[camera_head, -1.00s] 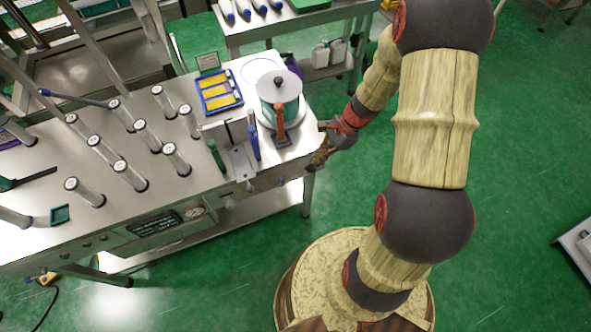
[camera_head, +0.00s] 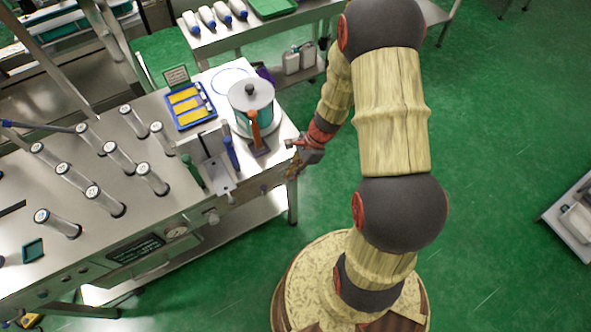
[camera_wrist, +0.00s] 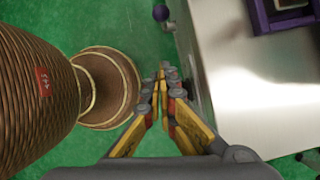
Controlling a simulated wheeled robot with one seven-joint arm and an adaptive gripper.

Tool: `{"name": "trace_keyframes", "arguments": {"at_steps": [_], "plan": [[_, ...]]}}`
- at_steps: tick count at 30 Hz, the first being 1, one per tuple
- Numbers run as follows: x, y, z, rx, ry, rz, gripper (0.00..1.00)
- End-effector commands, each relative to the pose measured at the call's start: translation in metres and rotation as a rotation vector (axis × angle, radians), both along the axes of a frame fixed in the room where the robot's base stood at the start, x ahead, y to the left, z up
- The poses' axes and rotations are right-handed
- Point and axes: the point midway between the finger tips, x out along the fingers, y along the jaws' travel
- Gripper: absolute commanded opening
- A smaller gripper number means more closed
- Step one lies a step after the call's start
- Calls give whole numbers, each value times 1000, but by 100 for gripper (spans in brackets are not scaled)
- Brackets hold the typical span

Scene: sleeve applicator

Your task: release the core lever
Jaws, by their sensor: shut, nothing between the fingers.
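A small lever with a dark purple ball knob (camera_wrist: 161,13) on a grey stem sticks out from the worktable's side at the top of the wrist view. It may be the core lever; no label shows. A small purple knob on the table's front (camera_head: 264,188) in the head view looks like the same one. My gripper (camera_wrist: 163,78) is shut and empty, beside the table edge, apart from the knob. In the head view my gripper (camera_head: 293,146) is by the table's right corner, partly hard to make out.
The steel worktable (camera_wrist: 235,75) fills the right of the wrist view, its edge close to my fingers. A purple-framed base (camera_wrist: 285,18) sits on it. In the head view a lidded pot-like vessel (camera_head: 251,97), blue tray (camera_head: 188,106) and several clear cylinders stand there.

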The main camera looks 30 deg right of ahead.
Motion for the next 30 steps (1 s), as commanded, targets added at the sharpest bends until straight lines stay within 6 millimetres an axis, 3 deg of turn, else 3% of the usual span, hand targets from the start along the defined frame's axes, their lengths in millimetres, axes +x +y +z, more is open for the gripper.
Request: {"name": "trace_keyframes", "arguments": {"at_steps": [1, 6, 15, 30], "plan": [[-1, 5, -14, 2, 3, 2, 0], [2, 20, -37, 0, 0, 2, 0], [9, 51, -27, 0, 0, 1, 0], [9, 54, -25, -4, 1, 0, 0]]}}
